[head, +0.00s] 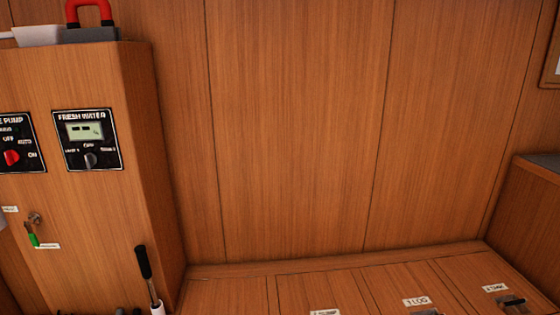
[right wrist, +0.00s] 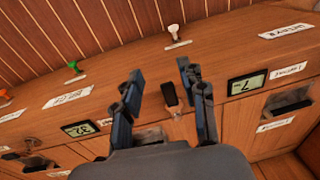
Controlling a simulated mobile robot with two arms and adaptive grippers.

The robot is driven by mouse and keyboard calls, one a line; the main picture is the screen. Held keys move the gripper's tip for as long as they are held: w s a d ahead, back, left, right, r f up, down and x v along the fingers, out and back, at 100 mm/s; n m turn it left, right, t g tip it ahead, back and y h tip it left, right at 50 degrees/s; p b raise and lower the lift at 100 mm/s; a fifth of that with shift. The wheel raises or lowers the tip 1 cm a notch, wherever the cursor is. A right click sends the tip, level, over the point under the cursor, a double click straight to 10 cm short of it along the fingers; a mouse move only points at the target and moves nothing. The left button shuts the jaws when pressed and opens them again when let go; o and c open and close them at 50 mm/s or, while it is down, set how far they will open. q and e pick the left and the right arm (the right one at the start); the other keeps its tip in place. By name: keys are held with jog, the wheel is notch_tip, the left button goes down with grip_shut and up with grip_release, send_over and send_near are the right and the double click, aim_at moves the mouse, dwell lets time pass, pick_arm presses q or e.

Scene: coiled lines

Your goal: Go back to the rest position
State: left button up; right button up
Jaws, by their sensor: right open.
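My right gripper (right wrist: 161,75) shows in the right wrist view. Its two dark fingers are spread apart, and nothing is held between them. Beyond the gap a small dark handle with a pale end (right wrist: 170,94) is seen on the wooden panel; I cannot tell how far it is from the fingers. No gripper shows in the head view, and my left gripper is in neither view.
In the head view a wooden cabinet (head: 85,215) stands left with a fresh water panel (head: 87,140) and a black-handled lever (head: 145,265). A ledge with labels (head: 415,301) runs along the bottom. The right wrist view shows small displays (right wrist: 247,86) and a white knob (right wrist: 175,34).

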jog(key=s+d+f+t, duration=0.1)
jog(key=s+d+f, duration=0.2)
jog(key=s+f, duration=0.35)
jog(key=s+d+f+n, duration=0.1)
jog(key=s+d+f, duration=0.25)
jog(key=s, duration=0.65)
jog(key=s+d+f+t, duration=0.1)
jog(key=s+d+f, duration=0.3)
jog(key=s, duration=0.4)
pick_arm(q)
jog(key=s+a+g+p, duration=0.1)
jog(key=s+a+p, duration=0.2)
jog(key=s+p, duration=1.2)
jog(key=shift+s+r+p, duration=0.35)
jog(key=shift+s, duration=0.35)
pick_arm(e)
jog(key=s+d+g, duration=0.1)
jog(key=s+d, duration=0.2)
jog(key=s, duration=1.3)
jog(key=shift+s+r+h, duration=0.4)
jog(key=shift+a, duration=0.15)
